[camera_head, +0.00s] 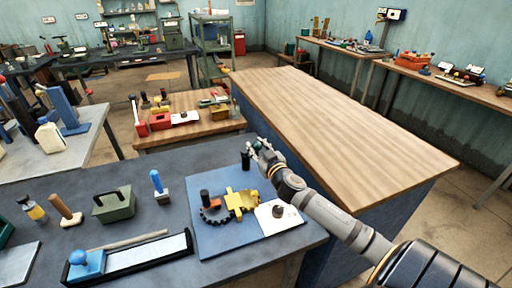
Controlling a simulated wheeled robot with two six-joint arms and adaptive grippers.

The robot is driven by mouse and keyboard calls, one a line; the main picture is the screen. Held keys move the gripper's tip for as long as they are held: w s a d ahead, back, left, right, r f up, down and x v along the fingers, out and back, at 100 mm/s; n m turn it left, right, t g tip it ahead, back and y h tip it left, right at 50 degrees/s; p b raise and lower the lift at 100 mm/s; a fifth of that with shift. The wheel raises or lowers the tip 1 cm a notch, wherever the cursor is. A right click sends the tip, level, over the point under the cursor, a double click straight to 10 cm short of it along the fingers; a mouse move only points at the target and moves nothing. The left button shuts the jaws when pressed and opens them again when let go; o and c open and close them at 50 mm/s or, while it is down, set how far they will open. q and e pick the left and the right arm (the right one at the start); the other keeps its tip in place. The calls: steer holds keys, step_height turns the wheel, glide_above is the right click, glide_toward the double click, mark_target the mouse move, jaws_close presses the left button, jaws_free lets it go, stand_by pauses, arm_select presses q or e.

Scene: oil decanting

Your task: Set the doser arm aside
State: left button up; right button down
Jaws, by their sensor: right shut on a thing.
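My right gripper (257,149) is at the end of the arm that comes in from the lower right. It is over the far right edge of the dark workbench, near the long wooden-topped table. It is shut on a small dark cylindrical piece (245,160), seen at its fingertips. The fingers hide part of this piece, and I cannot tell for sure that it is the doser arm. A blue board (213,243) lies below on the dark bench, with a black gear (215,216), a yellow gear part (240,201) and a white card. My left gripper is not in view.
The wooden-topped table (330,120) beside my right arm is bare. On the dark workbench (130,225) stand a green box (114,205), a blue-handled tool (159,187), a wooden-handled stamp (66,211) and a long tray (135,258). A small wooden table (195,135) with red items stands behind.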

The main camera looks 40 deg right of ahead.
mark_target(261, 148)
steer(key=shift+d+f+n+y, duration=0.1)
steer(key=shift+d+n+y, duration=0.15)
steer(key=shift+y, duration=0.25)
steer(key=c, duration=0.9)
jaws_free()
steer(key=shift+s+a, duration=0.25)
steer(key=shift+s, duration=1.65)
steer(key=shift+s+a, duration=0.2)
steer(key=shift+s, duration=1.65)
